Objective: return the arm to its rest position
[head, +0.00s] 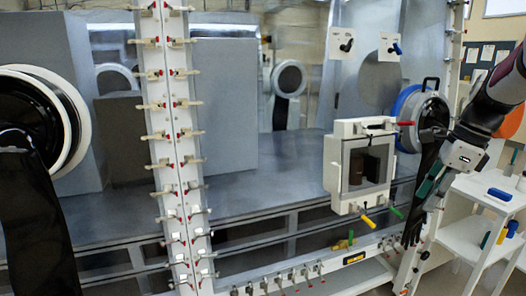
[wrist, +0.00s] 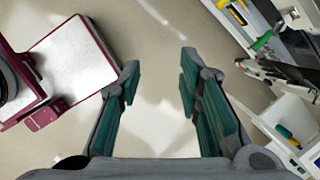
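My arm comes in from the right edge of the head view. My gripper (head: 428,187) points down and to the left there, in front of a hanging black glove (head: 415,215). In the wrist view my gripper (wrist: 160,70) has its two green-padded fingers spread wide apart. Only bare floor (wrist: 155,115) shows between them, and it holds nothing.
The glovebox front has a clamp-lined white post (head: 180,150) and a small windowed box (head: 360,165). A white shelf cart (head: 480,190) with a blue-handled item (head: 499,194) stands at right, close below my arm. Open floor lies below the gripper.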

